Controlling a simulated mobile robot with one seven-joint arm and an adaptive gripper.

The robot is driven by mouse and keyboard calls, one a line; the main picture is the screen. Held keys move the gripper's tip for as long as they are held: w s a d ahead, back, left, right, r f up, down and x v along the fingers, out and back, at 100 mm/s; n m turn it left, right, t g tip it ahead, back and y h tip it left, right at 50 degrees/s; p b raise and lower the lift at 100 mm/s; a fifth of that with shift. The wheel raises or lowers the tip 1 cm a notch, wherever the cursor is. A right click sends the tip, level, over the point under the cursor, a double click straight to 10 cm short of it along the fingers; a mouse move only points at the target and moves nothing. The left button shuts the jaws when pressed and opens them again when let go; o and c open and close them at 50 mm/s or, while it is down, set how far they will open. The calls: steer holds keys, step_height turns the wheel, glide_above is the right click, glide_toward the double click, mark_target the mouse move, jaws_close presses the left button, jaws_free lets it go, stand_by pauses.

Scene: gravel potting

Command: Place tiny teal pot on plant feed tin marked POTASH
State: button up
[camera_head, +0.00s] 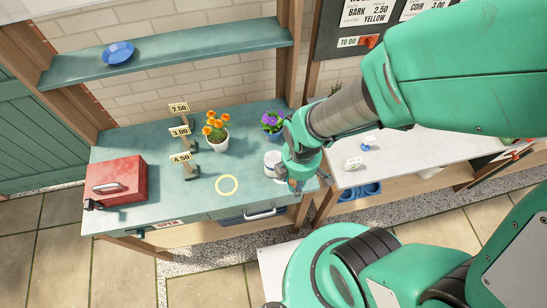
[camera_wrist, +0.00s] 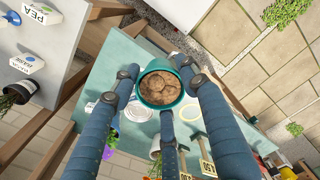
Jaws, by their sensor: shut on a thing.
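The tiny teal pot (camera_wrist: 158,103), filled with brown soil-like matter, sits between the dark blue fingers of my gripper (camera_wrist: 160,84) in the wrist view. The fingers are shut on it, and its open top faces the camera. In the head view my gripper (camera_head: 294,178) is over the right end of the green bench, and the pot cannot be made out clearly there. A pale grey-white tin (camera_head: 272,163) stands on the bench just left of my gripper, partly hidden by it. Its marking is not readable, so I cannot tell whether it says POTASH.
The bench (camera_head: 150,140) also holds a yellow ring (camera_head: 227,184), several price signs (camera_head: 181,132), a pot of orange flowers (camera_head: 218,142), purple flowers (camera_head: 271,123) and a red box (camera_head: 117,181). A shelf with a blue bowl (camera_head: 118,53) is above. A pale table (camera_head: 425,150) adjoins at right.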

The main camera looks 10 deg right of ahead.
steer(key=shift+s+a, duration=0.2)
steer(key=shift+s, duration=0.6)
steer(key=shift+w, duration=0.15)
glide_above(274, 159)
steer(key=shift+w+f, duration=0.1)
steer(key=shift+f, duration=0.7)
steer(key=shift+f, duration=0.1)
steer(key=shift+f+b, duration=0.35)
steer(key=shift+f, duration=1.3)
steer(key=shift+f, duration=0.2)
steer(key=o, duration=1.2)
steer(key=shift+r, duration=0.15)
